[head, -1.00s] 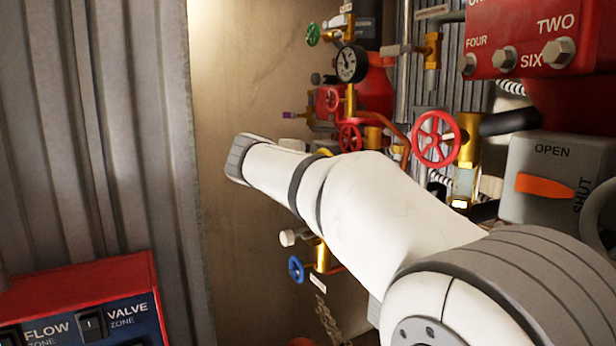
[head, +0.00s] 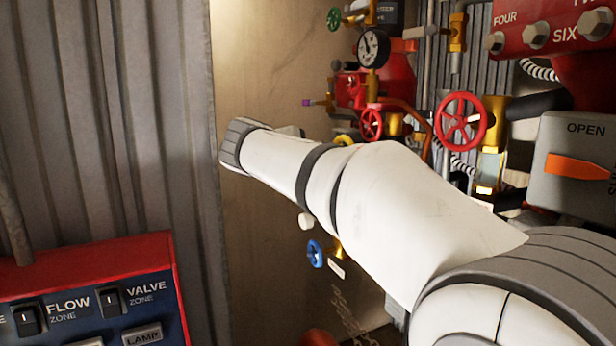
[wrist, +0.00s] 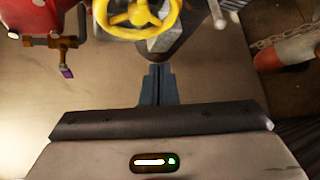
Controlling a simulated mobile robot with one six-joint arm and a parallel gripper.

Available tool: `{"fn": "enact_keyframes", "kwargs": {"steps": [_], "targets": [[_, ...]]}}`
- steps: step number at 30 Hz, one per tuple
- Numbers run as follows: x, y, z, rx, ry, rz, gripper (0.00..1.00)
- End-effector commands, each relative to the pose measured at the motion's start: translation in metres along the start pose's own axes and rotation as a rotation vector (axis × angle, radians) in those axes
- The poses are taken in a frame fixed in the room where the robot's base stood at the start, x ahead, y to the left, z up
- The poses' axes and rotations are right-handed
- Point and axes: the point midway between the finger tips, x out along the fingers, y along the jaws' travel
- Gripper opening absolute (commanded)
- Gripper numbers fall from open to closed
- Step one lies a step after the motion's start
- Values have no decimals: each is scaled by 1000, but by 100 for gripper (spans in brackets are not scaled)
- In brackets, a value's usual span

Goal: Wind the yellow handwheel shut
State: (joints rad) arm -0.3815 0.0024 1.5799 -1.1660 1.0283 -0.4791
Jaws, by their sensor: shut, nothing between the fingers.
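The yellow handwheel (wrist: 138,14) shows at the top of the wrist view, cut off by the upper edge, with its hub, spokes and lower rim visible. In the head view only a small yellow arc of it (head: 345,139) shows above my arm, which hides the rest. My gripper (wrist: 158,68) is shut and empty, just below the wheel's rim and slightly right of its hub in the wrist view. The fingers appear apart from the rim, though the depth between them is hard to judge. The fingers are not visible in the head view.
Red handwheels (head: 461,122), a gauge (head: 373,48), a green wheel (head: 334,19) and a blue wheel (head: 315,253) crowd the pipework. A box with an orange lever (head: 580,167) is at right. A switch panel (head: 95,300) is at lower left. The tan wall left of the pipes is bare.

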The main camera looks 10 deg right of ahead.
Motion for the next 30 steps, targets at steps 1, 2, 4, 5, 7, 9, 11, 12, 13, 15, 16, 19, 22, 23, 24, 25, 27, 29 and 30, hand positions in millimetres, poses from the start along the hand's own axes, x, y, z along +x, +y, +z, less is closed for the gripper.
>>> {"fn": "enact_keyframes", "kwargs": {"steps": [1,2,4,5,7,9,11,12,13,15,16,19,22,23,24,25,27,29,30], "targets": [[-1,-4,0,-70,7,2,0],[-2,-4,0,-117,11,3,0],[-4,-6,1,-223,21,7,0],[-5,-7,1,-269,26,9,0],[-7,-9,1,-380,36,15,0],[-9,-10,2,-494,45,22,0],[-11,-12,3,-595,52,30,0],[-12,-13,3,-667,57,36,0],[-14,-14,3,-723,61,41,0],[-16,-17,3,-856,70,54,0],[-18,-18,4,-913,73,61,0],[-21,-20,4,-1091,80,82,0],[-24,-22,5,-1227,84,99,0],[-25,-22,5,-1256,85,103,0],[-26,-22,5,-1289,86,108,0],[-26,-22,5,-1309,86,110,0],[-25,-22,6,-1337,86,114,0],[-23,-21,8,-1347,85,114,0],[-19,-21,11,-1348,84,112,0]]}}
